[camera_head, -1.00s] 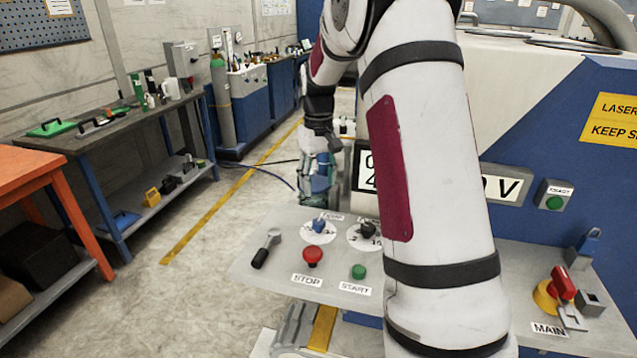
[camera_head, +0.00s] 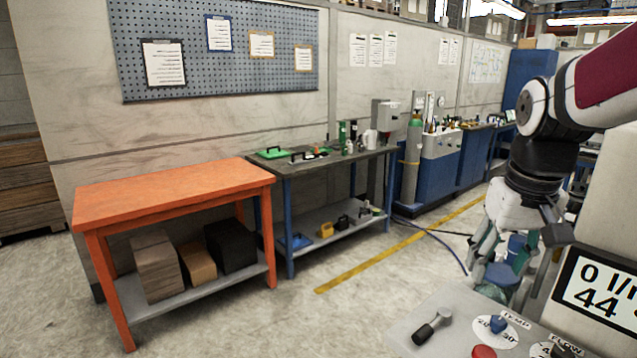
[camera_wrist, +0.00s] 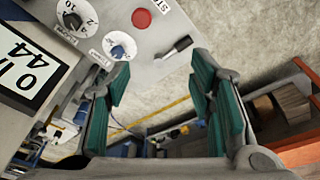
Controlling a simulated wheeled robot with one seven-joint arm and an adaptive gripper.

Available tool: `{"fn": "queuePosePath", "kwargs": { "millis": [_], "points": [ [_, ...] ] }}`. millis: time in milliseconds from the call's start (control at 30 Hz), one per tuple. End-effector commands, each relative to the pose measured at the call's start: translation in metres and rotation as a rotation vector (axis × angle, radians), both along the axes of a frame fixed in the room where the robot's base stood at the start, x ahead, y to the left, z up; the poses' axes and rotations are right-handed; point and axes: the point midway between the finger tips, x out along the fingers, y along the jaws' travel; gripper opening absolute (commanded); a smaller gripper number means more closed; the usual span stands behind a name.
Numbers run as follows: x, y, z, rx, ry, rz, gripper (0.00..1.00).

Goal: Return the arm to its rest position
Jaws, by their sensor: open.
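My arm comes in from the right in the head view, bent at a black and white joint. My gripper (camera_head: 500,275) hangs below it, just above the far edge of the grey control panel (camera_head: 415,325). In the wrist view, its two green-padded fingers (camera_wrist: 160,75) are spread apart with nothing between them. The panel's lever (camera_wrist: 174,48), red button (camera_wrist: 142,18) and dials (camera_wrist: 76,18) lie beyond the fingers there, apart from them.
A display (camera_head: 598,295) stands close to the right of my gripper. An orange table (camera_head: 170,190) and a dark workbench (camera_head: 330,160) line the wall at left. The floor (camera_head: 350,250) before them is clear.

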Motion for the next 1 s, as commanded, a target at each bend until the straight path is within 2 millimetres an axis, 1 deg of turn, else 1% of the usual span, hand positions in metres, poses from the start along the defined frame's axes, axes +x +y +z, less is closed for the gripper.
{"fn": "queuePosePath", "kwargs": {
  "millis": [33,100,233,400,500,600,700,1000],
  "points": [
    [-0.017,0.012,0.007,-0.002,-0.024,0.01,0.49],
    [-0.039,0.026,0.012,-0.004,-0.05,0.019,0.49],
    [-0.079,0.048,0.015,-0.004,-0.102,0.035,0.49],
    [-0.127,0.069,0.008,0.002,-0.163,0.054,0.49],
    [-0.148,0.076,0.001,0.007,-0.191,0.063,0.49],
    [-0.162,0.081,-0.005,0.011,-0.21,0.069,0.49],
    [-0.169,0.083,-0.009,0.014,-0.22,0.071,0.49],
    [-0.17,0.083,-0.01,0.014,-0.221,0.071,0.49]
  ]
}}
